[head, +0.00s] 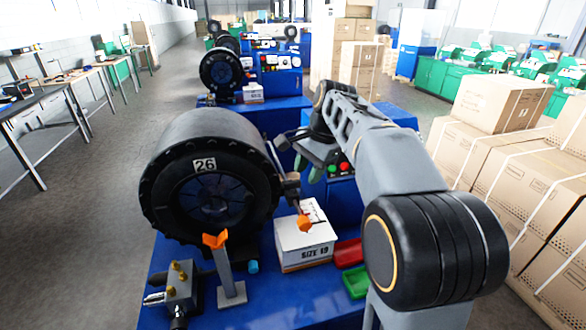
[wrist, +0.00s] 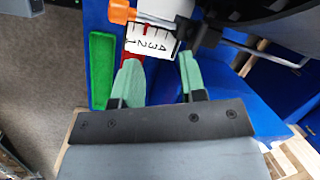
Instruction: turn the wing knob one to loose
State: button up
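A crimper with a black ring head (head: 213,180) marked 26 stands left of my arm. A V-shaped orange piece (head: 214,240) tops a grey post in front of it. Another orange knob (head: 305,224) sits at the crimper's right, above a white box; an orange knob on a metal rod also shows at the wrist view's top (wrist: 122,11). I cannot tell which is wing knob one. My gripper (head: 308,166) is right of the crimper, behind the right orange knob. In the wrist view its green fingers (wrist: 159,80) are apart with nothing held between them.
The white box (head: 306,246) reads SIZE 19. A red tray (head: 348,253) and green tray (head: 357,282) lie on the blue bench. A brass-fitted block (head: 179,288) is front left. Cartons (head: 490,135) stand right.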

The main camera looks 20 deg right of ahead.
aim_at(292, 182)
jog(key=w+d+r+m+g+y+p, duration=0.1)
jog(key=w+d+r+m+y+p, duration=0.15)
jog(key=w+r+m, duration=0.3)
jog(key=shift+h, duration=0.45)
jog(key=x, duration=0.4)
jog(key=b+x, duration=0.1)
jog(key=x, duration=0.8)
jog(key=shift+w+d+f, duration=0.2)
jog(key=shift+w+d, duration=0.05)
jog(key=shift+w, duration=0.15)
jog(key=shift+c, duration=0.4)
grip_shut()
